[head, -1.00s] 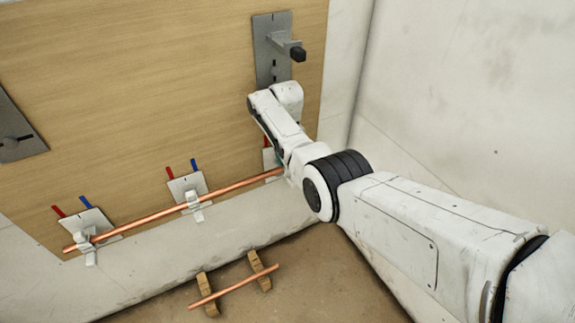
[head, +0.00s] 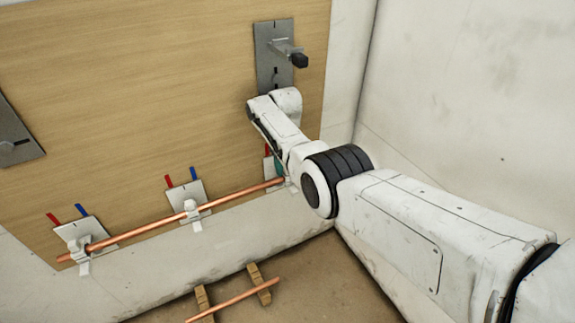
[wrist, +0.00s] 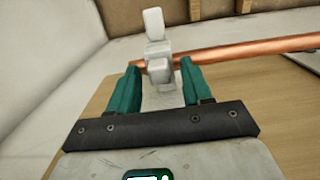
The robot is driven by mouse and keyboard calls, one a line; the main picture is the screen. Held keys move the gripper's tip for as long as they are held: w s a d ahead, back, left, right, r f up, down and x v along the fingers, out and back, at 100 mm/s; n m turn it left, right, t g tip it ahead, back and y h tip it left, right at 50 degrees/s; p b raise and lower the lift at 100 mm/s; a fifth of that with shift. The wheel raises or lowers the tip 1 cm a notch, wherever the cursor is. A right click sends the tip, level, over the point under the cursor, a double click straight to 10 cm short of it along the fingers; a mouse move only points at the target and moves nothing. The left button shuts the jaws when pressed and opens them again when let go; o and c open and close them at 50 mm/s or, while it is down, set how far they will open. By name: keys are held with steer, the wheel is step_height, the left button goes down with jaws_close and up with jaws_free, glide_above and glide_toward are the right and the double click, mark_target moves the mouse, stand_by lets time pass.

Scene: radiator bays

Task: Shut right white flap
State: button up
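The right white clip with its flap (wrist: 153,24) is at the end of the copper pipe (wrist: 240,50) in the wrist view. The flap sticks out past the pipe, swung away from the clip body, so it looks open. My gripper (wrist: 160,70) has teal fingers spread on either side of the clip, with the white body between their tips; contact cannot be told. In the head view my arm mostly hides this clip, and a bit of teal finger shows by the panel. The middle clip (head: 192,211) and left clip (head: 80,248) also carry the pipe.
Grey plates with red and blue tabs sit behind the clips on the wooden panel (head: 150,90). A grey bracket with a dark knob (head: 299,60) juts out above my wrist. A second copper rod (head: 235,299) lies on wooden blocks on the floor. A wall stands to the right.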

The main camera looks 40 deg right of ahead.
steer(key=r+p, duration=0.1)
steer(key=r, duration=0.2)
steer(key=r+p, duration=0.1)
steer(key=r, duration=0.3)
steer(key=shift+w+r, duration=0.2)
steer(key=shift+r, duration=0.1)
stand_by(0.6)
